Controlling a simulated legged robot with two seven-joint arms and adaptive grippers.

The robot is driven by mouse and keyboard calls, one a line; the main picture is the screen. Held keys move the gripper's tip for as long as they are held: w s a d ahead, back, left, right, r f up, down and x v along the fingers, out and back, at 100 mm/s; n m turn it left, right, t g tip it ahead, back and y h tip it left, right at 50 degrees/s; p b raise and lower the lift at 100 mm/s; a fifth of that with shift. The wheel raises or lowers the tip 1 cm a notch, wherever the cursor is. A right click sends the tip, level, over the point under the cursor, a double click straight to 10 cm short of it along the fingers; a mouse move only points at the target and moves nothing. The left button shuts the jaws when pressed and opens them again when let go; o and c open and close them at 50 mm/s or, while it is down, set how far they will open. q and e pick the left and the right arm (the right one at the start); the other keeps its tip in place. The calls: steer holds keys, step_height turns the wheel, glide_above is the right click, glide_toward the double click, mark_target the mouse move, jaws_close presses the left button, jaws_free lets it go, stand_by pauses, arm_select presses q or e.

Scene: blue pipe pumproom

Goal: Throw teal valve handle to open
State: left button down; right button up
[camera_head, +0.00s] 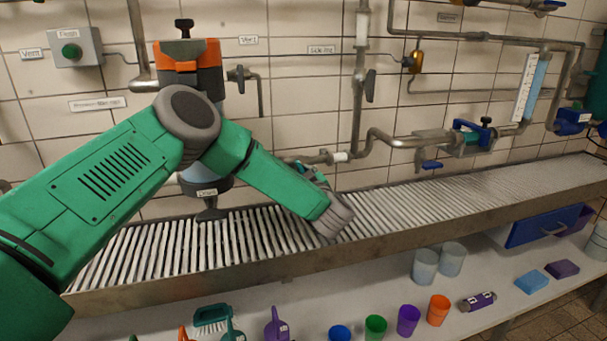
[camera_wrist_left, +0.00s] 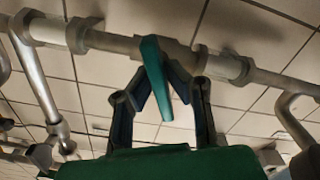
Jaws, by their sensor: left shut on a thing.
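The teal valve handle (camera_wrist_left: 152,65) shows in the left wrist view as a flat tapered lever. It is on the grey horizontal pipe (camera_wrist_left: 110,42) and points down toward the camera. My left gripper (camera_wrist_left: 160,82) has its fingers on both sides of the handle, shut on it. In the head view my left gripper (camera_head: 312,174) is near the pipe above the grating, mostly hidden behind my green arm. The handle itself is hard to make out there. My right gripper is in neither view.
A slatted metal trough (camera_head: 420,209) runs below the pipes. A blue-handled valve (camera_head: 472,134) sits on the pipe to the right. A filter housing with an orange collar (camera_head: 188,55) stands behind my arm. Several cups, including a green cup (camera_head: 375,327), stand on the lower shelf.

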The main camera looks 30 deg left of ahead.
arm_select(q)
steer(key=n, duration=0.2)
steer(key=shift+f+n, duration=0.1)
steer(key=shift+n, duration=0.3)
steer(key=n+b, duration=0.1)
steer(key=n, duration=0.2)
steer(key=shift+f+n, duration=0.1)
steer(key=shift+n, duration=0.2)
steer(key=n+b, duration=0.2)
steer(key=n, duration=0.1)
steer(key=shift+f+n, duration=0.1)
steer(key=shift+n, duration=0.2)
steer(key=shift+s+n+b, duration=0.1)
steer(key=shift+n+b, duration=0.6)
steer(key=shift+n, duration=0.7)
steer(key=shift+f, duration=0.1)
steer(key=c, duration=1.6)
jaws_free()
steer(key=shift+a, duration=0.1)
